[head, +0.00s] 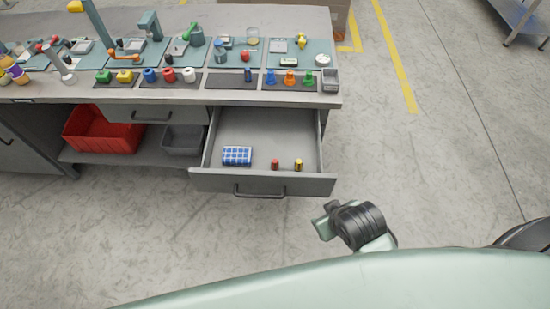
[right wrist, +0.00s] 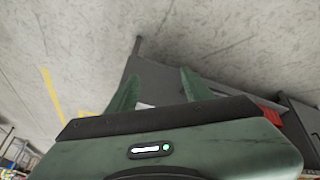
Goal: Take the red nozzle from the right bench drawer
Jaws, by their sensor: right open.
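The bench drawer (head: 300,128) is pulled open under the right part of the bench. A small red nozzle (head: 275,164) stands on its floor near the front. A similar yellow nozzle (head: 298,165) stands just right of it, and a blue checked cloth (head: 237,155) lies to the left. My right gripper (head: 325,220) is outside the drawer, to the right of and nearer than its front corner. In the right wrist view its two green fingers (right wrist: 160,88) are spread with nothing between them. My left gripper is out of view.
The drawer front has a dark handle (head: 258,191). The bench top (head: 220,97) carries mats, coloured nozzles and tools. A red bin (head: 100,134) and a grey bin (head: 182,140) sit on the lower shelf. The floor (head: 420,170) right of the bench is clear.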

